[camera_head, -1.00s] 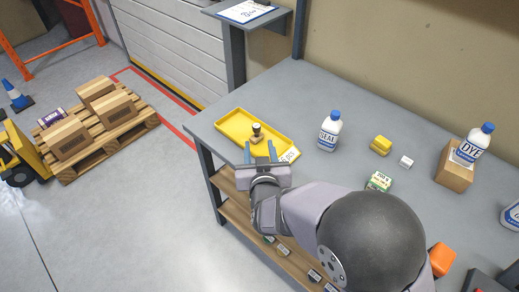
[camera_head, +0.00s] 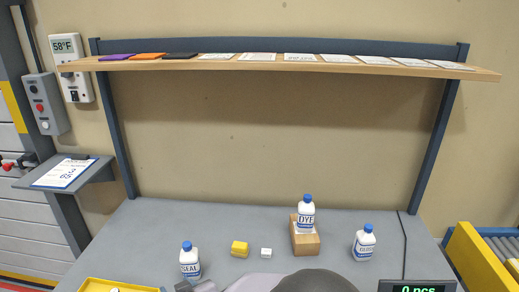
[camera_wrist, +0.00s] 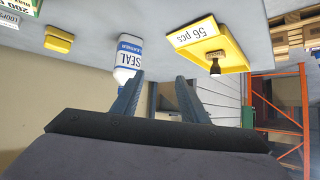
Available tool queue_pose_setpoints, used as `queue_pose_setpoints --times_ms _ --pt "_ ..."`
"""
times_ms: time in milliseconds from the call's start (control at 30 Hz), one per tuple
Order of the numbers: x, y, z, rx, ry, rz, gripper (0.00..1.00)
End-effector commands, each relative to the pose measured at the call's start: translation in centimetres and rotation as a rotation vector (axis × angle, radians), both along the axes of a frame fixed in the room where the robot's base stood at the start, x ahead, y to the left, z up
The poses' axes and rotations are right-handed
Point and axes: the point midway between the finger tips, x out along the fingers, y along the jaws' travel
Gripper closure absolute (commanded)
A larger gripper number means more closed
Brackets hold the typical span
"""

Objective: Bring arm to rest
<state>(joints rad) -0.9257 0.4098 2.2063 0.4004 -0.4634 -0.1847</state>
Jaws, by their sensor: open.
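My gripper (camera_wrist: 160,98) shows in the wrist view with its two blue-grey fingers spread apart and nothing between them. The wrist picture is turned upside down. Beyond the left finger is the white SEAL bottle (camera_wrist: 128,55). To the right is the yellow tray (camera_wrist: 232,62) with a "56 pcs" label and a dark-handled stamp (camera_wrist: 214,66) in it. In the head view only a dark rounded part of my arm and a bit of its end show at the bottom edge, near the SEAL bottle (camera_head: 190,264); the fingers are hidden there.
A DYE bottle (camera_head: 306,216) stands on a cardboard box (camera_head: 304,240). A yellow block (camera_head: 240,249), a small white cube (camera_head: 266,253) and another white bottle (camera_head: 364,243) stand on the grey table. A wooden shelf (camera_head: 290,67) with cards spans the back. A yellow-sided conveyor (camera_head: 474,262) is at right.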

Motion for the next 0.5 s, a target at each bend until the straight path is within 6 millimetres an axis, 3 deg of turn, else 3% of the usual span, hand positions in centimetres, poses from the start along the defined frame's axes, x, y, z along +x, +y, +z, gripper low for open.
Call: queue_pose_setpoints --times_ms 33,233,367,500 --pt "1.3 -3.2 3.0 -0.026 0.048 -0.043 0.6" --pt "1.7 -15.4 6.9 -0.152 0.282 -0.188 0.6" --pt "-0.4 -23.4 9.7 -0.224 0.443 -0.296 0.6" --pt "-4.3 -30.8 12.8 -0.288 0.615 -0.411 0.6"
